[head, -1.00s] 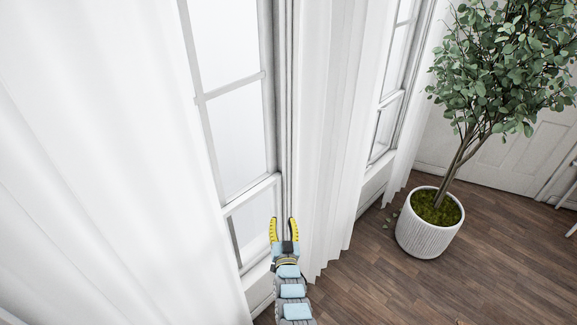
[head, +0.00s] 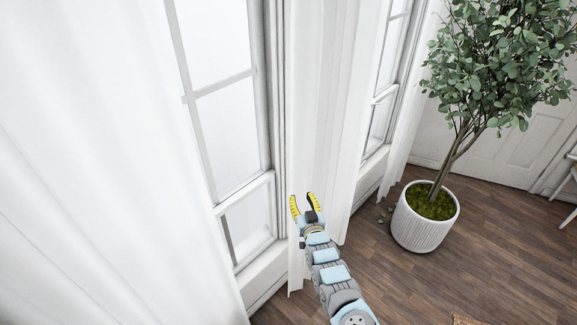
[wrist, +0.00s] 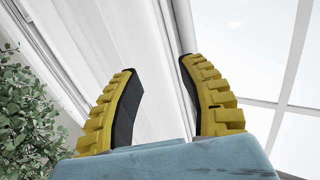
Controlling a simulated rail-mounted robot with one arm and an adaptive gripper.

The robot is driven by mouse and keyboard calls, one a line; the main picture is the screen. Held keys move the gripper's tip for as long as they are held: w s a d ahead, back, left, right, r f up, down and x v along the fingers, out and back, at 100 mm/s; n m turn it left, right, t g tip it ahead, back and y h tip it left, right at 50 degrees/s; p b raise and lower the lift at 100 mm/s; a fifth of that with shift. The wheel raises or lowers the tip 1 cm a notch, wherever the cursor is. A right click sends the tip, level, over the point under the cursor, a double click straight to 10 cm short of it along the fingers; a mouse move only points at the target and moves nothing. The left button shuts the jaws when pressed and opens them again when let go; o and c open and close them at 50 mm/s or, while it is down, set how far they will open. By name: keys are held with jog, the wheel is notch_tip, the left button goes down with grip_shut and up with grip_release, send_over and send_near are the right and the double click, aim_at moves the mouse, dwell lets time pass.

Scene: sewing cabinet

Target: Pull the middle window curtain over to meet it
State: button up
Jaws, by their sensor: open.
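The middle white curtain (head: 325,110) hangs in folds between the two windows in the head view. My gripper (head: 304,203) is in front of its lower part, near its left edge, with yellow fingers spread apart and nothing seen between them. In the wrist view, my gripper (wrist: 158,85) points up toward the curtain (wrist: 125,45), whose edge shows between the open fingers, beside the window frame. Whether a finger touches the cloth, I cannot tell. Another white curtain (head: 90,170) covers the left side of the head view. The bare window (head: 225,120) lies between the two curtains.
A potted tree (head: 425,217) in a ribbed white pot stands on the wooden floor at right. A second window (head: 385,100) and a further curtain (head: 408,110) are behind it. Open floor (head: 420,275) lies in front of the pot.

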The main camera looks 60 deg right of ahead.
jog(key=d, duration=0.1)
jog(key=b, duration=0.6)
send_near(290, 166)
jog(key=shift+x, duration=1.7)
jog(key=shift+w+d+b, duration=0.45)
jog(key=shift+w+b, duration=0.1)
jog(key=shift+w+d+f+b, duration=0.3)
jog(key=shift+w+d+b, duration=0.15)
jog(key=shift+b, duration=0.05)
jog(key=shift+b+x, duration=0.7)
jog(key=shift+x, duration=0.25)
jog(key=shift+w+d+b, duration=0.2)
jog(key=shift+b, duration=0.1)
jog(key=shift+b+x, duration=0.85)
jog(key=shift+w+d+r, duration=0.1)
jog(key=shift+d+r, duration=0.15)
jog(key=shift+d, duration=0.05)
